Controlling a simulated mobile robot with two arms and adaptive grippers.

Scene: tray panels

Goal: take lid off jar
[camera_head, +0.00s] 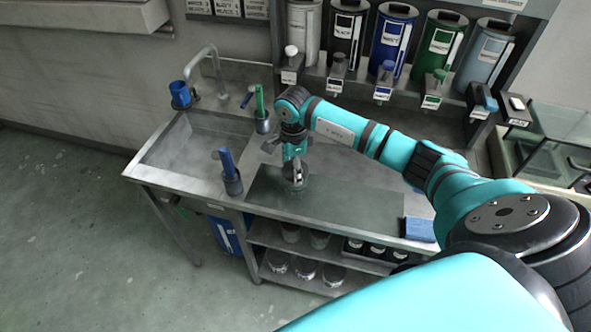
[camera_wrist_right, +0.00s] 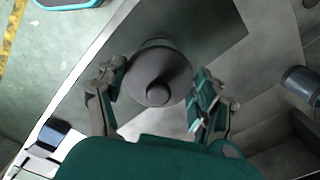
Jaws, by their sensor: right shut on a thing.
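My right gripper (camera_head: 294,170) reaches down over a small glass jar (camera_head: 293,187) on the dark mat of the counter. In the right wrist view, a round grey lid (camera_wrist_right: 158,72) with a centre knob lies between the fingers of the right gripper (camera_wrist_right: 158,95), which is shut on the lid. A bit of the pale jar shows past the lid's far edge in that view. The lid covers most of the jar, and I cannot tell whether they touch. My left gripper is not in view.
The dark mat (camera_head: 350,208) is mostly clear. A blue block (camera_head: 419,229) lies at its right end. A cup with a blue-handled tool (camera_head: 232,183) and the sink (camera_head: 195,145) are to the left. Dispensers (camera_head: 393,38) line the back; several jars (camera_head: 305,271) stand on shelves below.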

